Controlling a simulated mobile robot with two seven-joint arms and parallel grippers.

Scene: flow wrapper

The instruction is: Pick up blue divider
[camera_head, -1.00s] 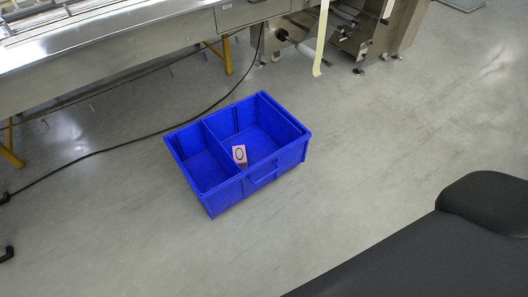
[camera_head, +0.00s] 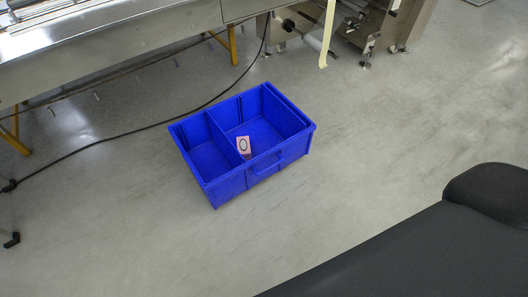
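The blue divider (camera_head: 222,139) is an upright panel inside the blue bin (camera_head: 275,168). It runs across the bin and splits it into a smaller left compartment and a larger right one. The bin stands on the floor, a little left of the middle of the view. A small pink and white box (camera_head: 244,146) with a dark ring on it is in the right compartment, close beside the divider. I cannot tell whether it touches the divider. Neither of my grippers shows in the view.
A long metal machine (camera_head: 120,50) runs along the top left on yellow legs (camera_head: 232,43). A black cable (camera_head: 150,127) lies on the floor behind the bin. A pale strip (camera_head: 326,40) hangs at the machine's right. My dark base fills the lower right.

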